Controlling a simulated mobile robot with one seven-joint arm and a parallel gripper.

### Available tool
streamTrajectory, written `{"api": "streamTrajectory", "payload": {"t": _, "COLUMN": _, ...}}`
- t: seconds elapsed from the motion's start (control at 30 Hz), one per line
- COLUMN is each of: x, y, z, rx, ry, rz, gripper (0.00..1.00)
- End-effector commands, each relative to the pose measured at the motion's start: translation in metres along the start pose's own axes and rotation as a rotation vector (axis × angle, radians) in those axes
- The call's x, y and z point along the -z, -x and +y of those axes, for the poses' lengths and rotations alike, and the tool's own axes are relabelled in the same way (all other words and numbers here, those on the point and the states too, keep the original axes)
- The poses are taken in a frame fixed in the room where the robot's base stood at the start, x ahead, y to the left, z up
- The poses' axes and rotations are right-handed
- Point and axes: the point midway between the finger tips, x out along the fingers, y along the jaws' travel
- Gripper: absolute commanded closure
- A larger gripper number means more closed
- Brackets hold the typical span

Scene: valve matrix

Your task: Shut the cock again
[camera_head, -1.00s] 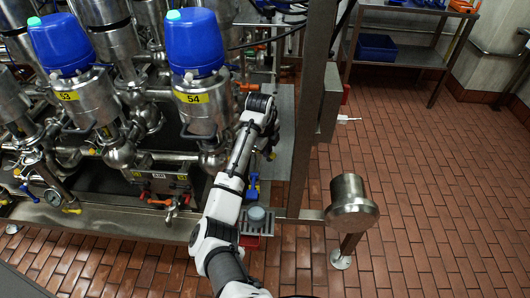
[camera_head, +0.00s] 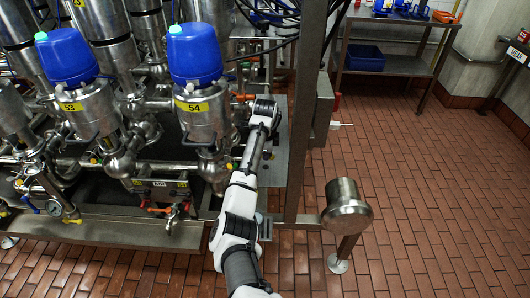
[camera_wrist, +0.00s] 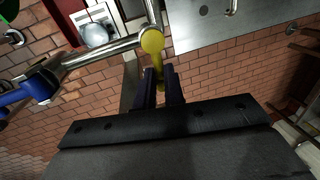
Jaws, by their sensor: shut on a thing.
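In the wrist view, the two dark fingers of my gripper (camera_wrist: 160,85) are closed about the lower part of a yellow handle (camera_wrist: 152,42). The handle's rounded top end sits at a shiny steel pipe (camera_wrist: 105,52) and stands clear of the fingers. In the head view my arm reaches to the right of the valve numbered 54 (camera_head: 196,107). My gripper and the yellow handle are hidden there behind my wrist. I cannot tell from these views whether the cock is open or shut.
A blue-handled fitting (camera_wrist: 28,92) is at the left in the wrist view. In the head view, a steel post (camera_head: 305,120) and a round steel part (camera_head: 345,205) stand right of my arm. Valve 53 (camera_head: 75,105) is at left. The tiled floor (camera_head: 430,200) at right is clear.

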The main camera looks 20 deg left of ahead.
Motion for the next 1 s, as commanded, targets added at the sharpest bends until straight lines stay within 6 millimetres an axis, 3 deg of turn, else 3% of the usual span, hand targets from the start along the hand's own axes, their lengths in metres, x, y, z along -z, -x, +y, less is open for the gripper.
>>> {"api": "streamTrajectory", "payload": {"t": 0.03, "x": 0.0069, "y": -0.0016, "z": 0.0010, "rx": -0.005, "ry": 0.003, "rz": 0.006, "gripper": 1.00}}
{"api": "streamTrajectory", "payload": {"t": 0.6, "x": 0.0072, "y": -0.0018, "z": -0.0011, "rx": -0.001, "ry": 0.035, "rz": 0.001, "gripper": 1.00}}
{"api": "streamTrajectory", "payload": {"t": 0.63, "x": 0.0073, "y": -0.0018, "z": -0.0011, "rx": -0.001, "ry": 0.035, "rz": 0.001, "gripper": 0.87}}
{"api": "streamTrajectory", "payload": {"t": 0.77, "x": 0.0063, "y": -0.0016, "z": -0.0013, "rx": 0.000, "ry": 0.035, "rz": -0.001, "gripper": 0.70}}
{"api": "streamTrajectory", "payload": {"t": 1.0, "x": 0.0032, "y": -0.0008, "z": -0.0017, "rx": 0.001, "ry": 0.039, "rz": -0.004, "gripper": 0.67}}
